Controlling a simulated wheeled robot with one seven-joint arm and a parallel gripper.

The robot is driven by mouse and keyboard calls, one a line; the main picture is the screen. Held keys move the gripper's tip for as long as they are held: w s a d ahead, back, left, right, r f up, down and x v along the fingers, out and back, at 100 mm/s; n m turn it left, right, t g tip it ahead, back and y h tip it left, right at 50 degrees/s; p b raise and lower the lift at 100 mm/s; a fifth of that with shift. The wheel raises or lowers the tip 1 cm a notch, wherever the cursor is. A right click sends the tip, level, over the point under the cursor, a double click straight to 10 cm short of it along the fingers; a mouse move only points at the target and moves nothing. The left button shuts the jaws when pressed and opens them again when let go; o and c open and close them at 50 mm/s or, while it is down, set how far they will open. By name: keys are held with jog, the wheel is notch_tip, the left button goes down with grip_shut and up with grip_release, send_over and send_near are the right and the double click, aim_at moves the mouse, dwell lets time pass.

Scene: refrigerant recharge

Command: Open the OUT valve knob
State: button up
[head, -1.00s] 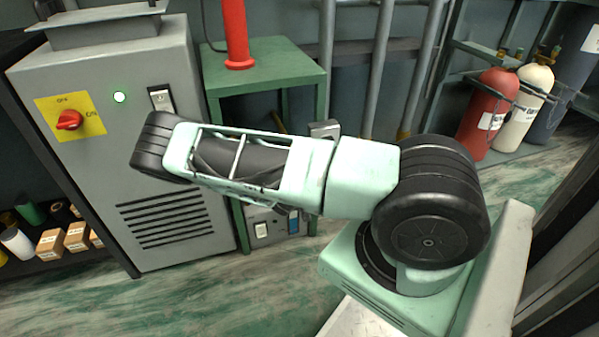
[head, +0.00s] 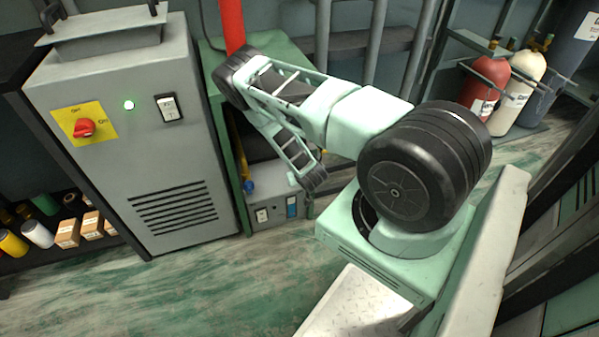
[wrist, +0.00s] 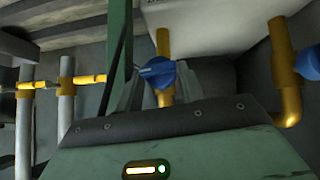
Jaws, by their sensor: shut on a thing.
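In the wrist view, a blue valve knob (wrist: 157,72) sits on a yellow pipe between the two grey fingers of my gripper (wrist: 158,80). The fingers are shut on this knob. A second blue knob (wrist: 308,62) is on another yellow pipe at the right edge, apart from my gripper. No OUT label is readable, so I cannot tell from lettering which knob is which. In the head view, my arm bends down beside the green stand (head: 243,160), and my fingers cannot be made out there.
A grey cabinet (head: 165,150) with a red rotary switch (head: 84,128) stands left. A low grey box (head: 275,210) sits under the stand. Gas cylinders (head: 484,85) stand at the back right. The floor in front of the cabinet is free. Yellow pipes (wrist: 288,75) flank my gripper.

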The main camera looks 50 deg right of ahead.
jog(key=shift+s+f, duration=0.1)
jog(key=o, duration=1)
jog(key=shift+c, duration=0.2)
jog(key=shift+d, duration=0.1)
